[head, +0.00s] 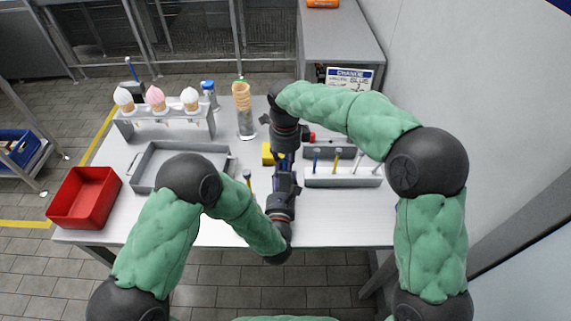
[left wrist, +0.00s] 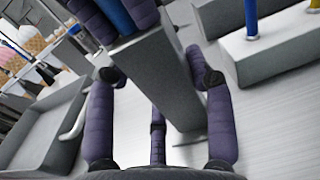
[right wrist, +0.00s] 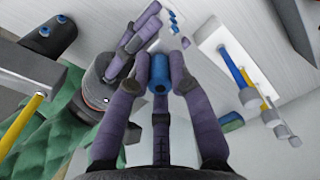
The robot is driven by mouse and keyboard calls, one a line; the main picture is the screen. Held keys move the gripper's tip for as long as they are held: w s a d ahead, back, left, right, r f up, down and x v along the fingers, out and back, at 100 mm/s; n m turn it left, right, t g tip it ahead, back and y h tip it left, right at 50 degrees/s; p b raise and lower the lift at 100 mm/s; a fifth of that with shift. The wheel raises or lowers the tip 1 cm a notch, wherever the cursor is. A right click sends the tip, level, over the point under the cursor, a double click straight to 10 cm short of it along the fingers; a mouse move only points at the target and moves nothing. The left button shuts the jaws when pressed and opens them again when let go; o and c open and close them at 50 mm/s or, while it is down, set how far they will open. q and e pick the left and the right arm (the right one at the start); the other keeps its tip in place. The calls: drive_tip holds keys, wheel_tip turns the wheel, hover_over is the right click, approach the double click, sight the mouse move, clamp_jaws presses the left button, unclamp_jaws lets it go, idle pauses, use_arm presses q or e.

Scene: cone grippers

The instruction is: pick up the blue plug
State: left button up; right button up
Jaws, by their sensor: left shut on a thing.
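A blue plug (right wrist: 158,74) sits between the fingertips of my right gripper (right wrist: 160,68) in the right wrist view. The left wrist view shows it as a blue rod (left wrist: 116,14) at the end of a grey block (left wrist: 152,72), with purple fingers close on both sides. Whether those fingers press on it I cannot tell. My left gripper (left wrist: 160,82) is shut on the grey block, its fingers on either side. In the head view, both grippers meet near the table's middle, the left one (head: 284,170) below the right, and they largely hide the plug and block.
A grey rack (head: 343,180) with blue and yellow rods stands to the right. A grey tray (head: 143,165) and a red bin (head: 82,198) lie to the left. An ice-cream cone stand (head: 165,125) and stacked cones (head: 243,105) stand behind. The front right of the table is clear.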

sight(285, 160)
drive_tip(key=shift+c, duration=0.2)
wheel_tip(285, 160, up, 10)
drive_tip(key=shift+r, duration=0.1)
use_arm(q)
drive_tip(key=o, duration=1.4)
